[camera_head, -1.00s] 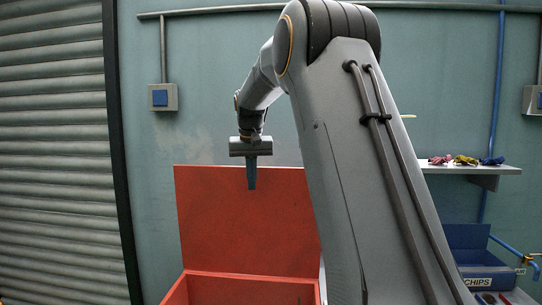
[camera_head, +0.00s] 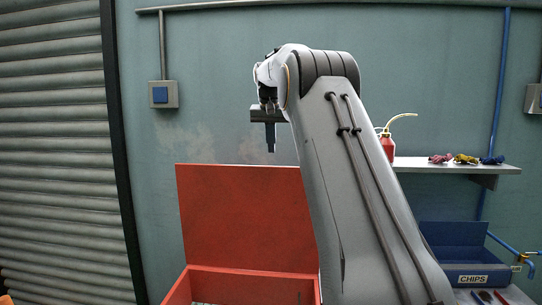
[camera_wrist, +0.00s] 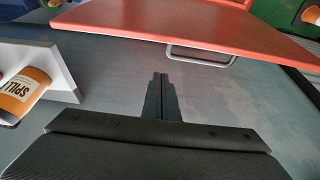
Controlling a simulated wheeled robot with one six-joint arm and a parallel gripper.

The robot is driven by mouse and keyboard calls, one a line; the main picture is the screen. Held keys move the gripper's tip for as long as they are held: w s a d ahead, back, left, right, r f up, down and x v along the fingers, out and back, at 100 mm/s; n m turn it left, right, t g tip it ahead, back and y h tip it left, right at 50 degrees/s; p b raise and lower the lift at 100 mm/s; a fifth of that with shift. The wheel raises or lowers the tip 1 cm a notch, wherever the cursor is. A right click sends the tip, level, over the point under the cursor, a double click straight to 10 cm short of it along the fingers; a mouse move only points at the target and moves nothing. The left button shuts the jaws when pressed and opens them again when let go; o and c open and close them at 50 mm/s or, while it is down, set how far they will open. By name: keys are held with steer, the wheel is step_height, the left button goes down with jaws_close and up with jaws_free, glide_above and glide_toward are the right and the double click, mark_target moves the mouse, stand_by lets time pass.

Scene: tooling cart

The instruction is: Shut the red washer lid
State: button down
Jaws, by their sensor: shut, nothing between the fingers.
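The red washer (camera_head: 250,287) stands at the bottom of the head view, its box open at the top. Its red lid (camera_head: 245,215) stands upright at the back of the box, near the wall. My gripper (camera_head: 270,150) points down, shut and empty, with its fingertips just above the lid's top edge in the head view. In the wrist view the lid (camera_wrist: 215,22) crosses the top as a slanted red panel with a metal handle (camera_wrist: 200,62) at its edge. My gripper (camera_wrist: 160,76) is apart from the handle there. My arm hides the washer's right side.
A shelf (camera_head: 445,168) on the right holds a red bottle (camera_head: 388,147) and several coloured bundles. A blue chips bin (camera_head: 455,245) stands below. An orange spill container (camera_wrist: 22,95) is at the wrist view's left. The wall area above the lid is clear.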

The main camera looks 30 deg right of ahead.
steer(key=f+p, duration=0.1)
steer(key=s+a+f+p, duration=0.1)
steer(key=f, duration=0.1)
steer(key=s+f+p, duration=0.1)
steer(key=shift+a+f+p, duration=0.15)
steer(key=shift+p, duration=0.2)
steer(key=shift+a, duration=0.15)
stand_by(0.3)
